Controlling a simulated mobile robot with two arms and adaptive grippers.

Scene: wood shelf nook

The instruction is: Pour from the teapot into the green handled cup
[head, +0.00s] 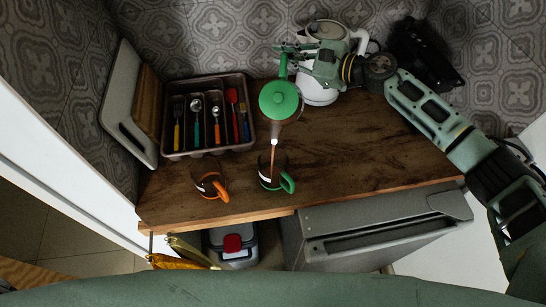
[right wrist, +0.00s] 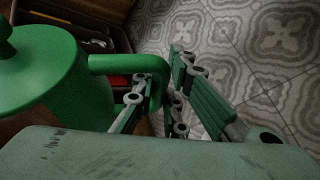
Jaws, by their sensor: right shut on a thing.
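The teapot (head: 279,99), with a green lid and green handle, is held in the air above the wooden counter. Its pale spout tip points toward the front, and a thin brown stream runs from it down to the green handled cup (head: 266,166). That cup is dark and see-through, stands upright and has its green handle at the right. Its liquid level is hard to tell. My right gripper (head: 290,55) is shut on the teapot handle, behind the pot. The right wrist view shows the fingers around the green handle of the teapot (right wrist: 75,85). My left gripper is not in view.
An orange-handled cup (head: 209,181) stands left of the green one. A cutlery tray (head: 206,151) lies at the back left, beside leaning boards (head: 118,105). A white kettle (head: 318,94) stands behind my right gripper. The counter's right side (head: 390,145) is clear.

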